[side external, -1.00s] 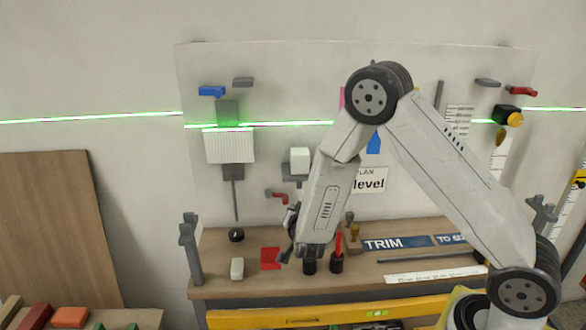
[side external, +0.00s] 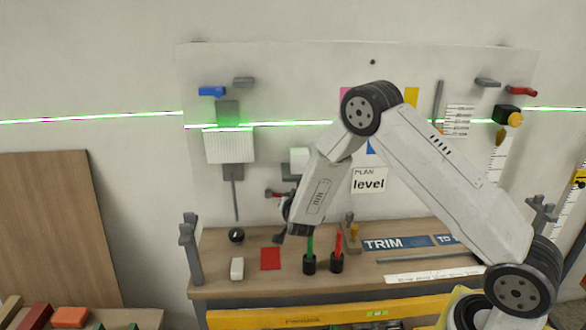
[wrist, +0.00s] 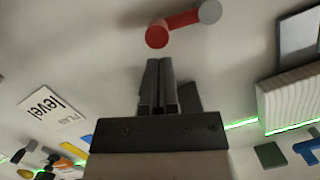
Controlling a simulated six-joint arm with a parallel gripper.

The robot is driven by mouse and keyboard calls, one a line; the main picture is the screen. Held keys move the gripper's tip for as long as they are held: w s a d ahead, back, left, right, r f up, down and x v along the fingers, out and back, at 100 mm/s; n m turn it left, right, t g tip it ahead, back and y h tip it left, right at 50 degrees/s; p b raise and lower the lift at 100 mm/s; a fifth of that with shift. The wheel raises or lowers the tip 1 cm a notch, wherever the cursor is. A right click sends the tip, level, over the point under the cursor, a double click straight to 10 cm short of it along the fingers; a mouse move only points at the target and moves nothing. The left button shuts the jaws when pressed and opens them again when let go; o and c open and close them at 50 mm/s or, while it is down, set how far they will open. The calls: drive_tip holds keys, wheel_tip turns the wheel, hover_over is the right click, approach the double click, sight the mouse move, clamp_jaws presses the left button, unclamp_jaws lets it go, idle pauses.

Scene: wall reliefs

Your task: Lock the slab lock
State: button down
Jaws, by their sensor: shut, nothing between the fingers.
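A red lever with a grey round end (side external: 275,193) is on the wall panel, below and right of a white ribbed slab (side external: 230,147). In the wrist view the red lever (wrist: 178,25) lies just beyond my fingertips, apart from them in the picture. The slab (wrist: 292,98) shows at the right there. I cannot tell for certain which part is the slab lock. My gripper (wrist: 157,68) is shut and empty, its two fingers together. In the side view my gripper (side external: 281,238) hangs close to the panel, below the red lever, partly hidden by my wrist.
A blue lever (side external: 212,91) and another red lever (side external: 521,91) sit higher on the panel. Below, a wooden shelf (side external: 215,265) holds two dark cups (side external: 309,265) with pens, a white block (side external: 237,268) and a red square (side external: 270,258).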

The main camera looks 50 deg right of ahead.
drive_tip(key=shift+w+d+f, duration=0.1)
drive_tip(key=shift+w+d, duration=0.1)
idle(0.3)
wheel_tip(320, 180, down, 2)
drive_tip(key=shift+s+d+f, duration=0.1)
drive_tip(key=shift+f, duration=0.15)
drive_tip(key=shift+s, duration=0.1)
idle(0.4)
drive_tip(key=s+a+r, duration=0.3)
drive_tip(key=r, duration=0.5)
drive_tip(key=shift+s, duration=0.25)
idle(0.3)
